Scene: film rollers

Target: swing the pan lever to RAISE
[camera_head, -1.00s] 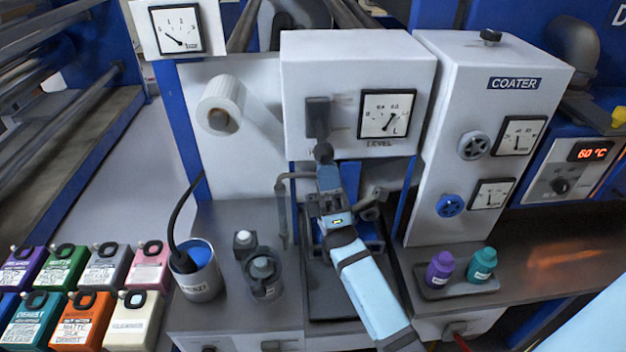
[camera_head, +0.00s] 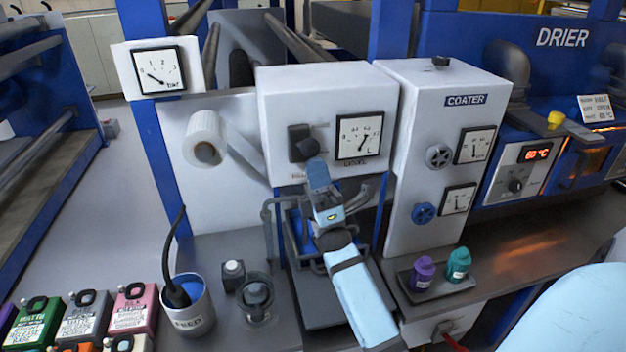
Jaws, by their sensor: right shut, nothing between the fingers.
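Small labels beside the lever are too blurred to read. My right gripper (camera_head: 317,170) is light blue and shut with nothing in it. Its tip is just below the knob; I cannot tell whether they touch. Its arm comes up from below and hides part of the blue pan area (camera_head: 296,228). My left gripper is not in view.
The white COATER cabinet (camera_head: 430,150) with dials and a blue handwheel stands to the right. Purple and teal bottles stand on a small tray (camera_head: 445,289). A FEED bucket (camera_head: 188,312) stands front left, near several coloured jugs. Pipes flank my right gripper.

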